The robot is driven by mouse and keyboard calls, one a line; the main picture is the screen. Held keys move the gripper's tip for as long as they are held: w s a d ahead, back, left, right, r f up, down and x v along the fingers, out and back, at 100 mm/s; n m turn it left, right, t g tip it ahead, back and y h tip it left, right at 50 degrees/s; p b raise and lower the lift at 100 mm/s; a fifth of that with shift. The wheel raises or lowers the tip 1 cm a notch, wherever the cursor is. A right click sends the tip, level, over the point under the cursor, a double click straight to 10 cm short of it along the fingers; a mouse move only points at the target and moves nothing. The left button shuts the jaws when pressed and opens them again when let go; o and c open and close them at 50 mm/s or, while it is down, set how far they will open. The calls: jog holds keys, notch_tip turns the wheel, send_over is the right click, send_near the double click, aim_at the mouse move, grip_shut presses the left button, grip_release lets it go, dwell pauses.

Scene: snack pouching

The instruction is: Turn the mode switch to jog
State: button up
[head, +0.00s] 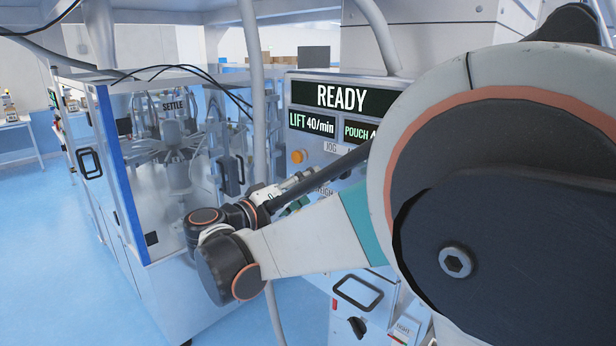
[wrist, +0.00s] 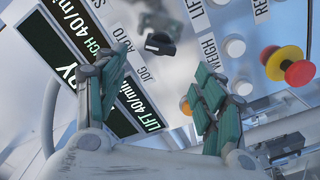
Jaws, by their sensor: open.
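The mode switch (wrist: 160,44) is a black rotary knob on the light panel, at the upper middle of the wrist view. The JOG and AUTO labels are printed to its left there. I cannot tell clearly which label its pointer faces. In the head view a JOG label shows on the panel, but my arm hides the knob. My gripper (wrist: 160,70) is open and empty, its green-padded fingers on either side of the space below the knob in the wrist view, apart from it. In the head view my gripper (head: 290,195) is in front of the panel, partly hidden by my arm.
The display (head: 342,96) reads READY. A red emergency button (wrist: 299,73) with a yellow base and white buttons (wrist: 234,47) are beside the knob. An orange button (head: 298,157) is near the JOG label. A glass-walled machine (head: 165,180) stands left.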

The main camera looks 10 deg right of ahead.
aim_at(335, 176)
jog(key=x, duration=1)
jog(key=shift+a, duration=0.1)
jog(key=c, duration=1.1)
